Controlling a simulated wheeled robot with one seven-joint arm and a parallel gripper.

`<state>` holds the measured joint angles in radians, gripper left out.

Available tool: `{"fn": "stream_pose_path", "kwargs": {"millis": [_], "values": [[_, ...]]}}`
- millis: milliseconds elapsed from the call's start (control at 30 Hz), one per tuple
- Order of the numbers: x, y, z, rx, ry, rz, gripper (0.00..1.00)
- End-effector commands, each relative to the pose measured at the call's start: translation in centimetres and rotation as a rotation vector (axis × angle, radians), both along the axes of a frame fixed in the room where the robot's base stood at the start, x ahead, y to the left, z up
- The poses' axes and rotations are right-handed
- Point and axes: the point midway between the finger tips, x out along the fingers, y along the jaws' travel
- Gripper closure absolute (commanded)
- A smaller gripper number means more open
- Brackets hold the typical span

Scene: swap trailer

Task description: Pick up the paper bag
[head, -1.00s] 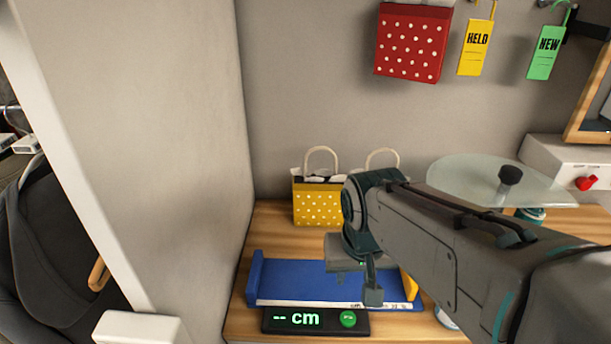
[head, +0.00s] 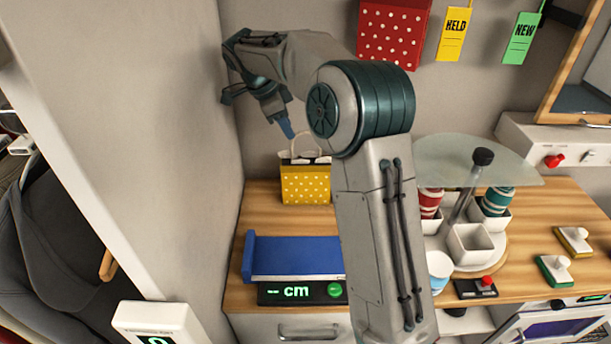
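A yellow paper bag (head: 305,186) with white dots and a pale looped handle stands upright on the wooden counter against the back wall. My gripper (head: 285,126) hangs just above it, with its bluish tip pointing down near the top of the handle. I cannot tell whether it touches the handle or is only in front of or behind it. The fingers are too small and overlapped to tell open from shut. The bag is still on the counter. A red dotted paper bag (head: 393,35) hangs on the wall, its top cut off by the picture's edge.
A blue measuring tray (head: 295,254) with a cm display (head: 298,292) lies in front of the bag. My arm covers the counter's middle. Yellow HELD (head: 455,30) and green NEW (head: 521,38) tags hang above.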

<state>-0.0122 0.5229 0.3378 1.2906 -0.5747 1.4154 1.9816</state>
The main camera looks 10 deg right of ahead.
Motion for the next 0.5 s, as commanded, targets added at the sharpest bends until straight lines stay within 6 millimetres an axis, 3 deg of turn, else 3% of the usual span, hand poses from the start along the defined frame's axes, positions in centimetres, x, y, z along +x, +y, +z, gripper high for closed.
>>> {"fn": "stream_pose_path", "kwargs": {"millis": [167, 500], "values": [[0.9, -0.2, -0.5, -0.001, -0.019, -0.059, 0.67], [1.2, -1.9, -3.9, 0.0, -0.016, -0.062, 0.67]]}}
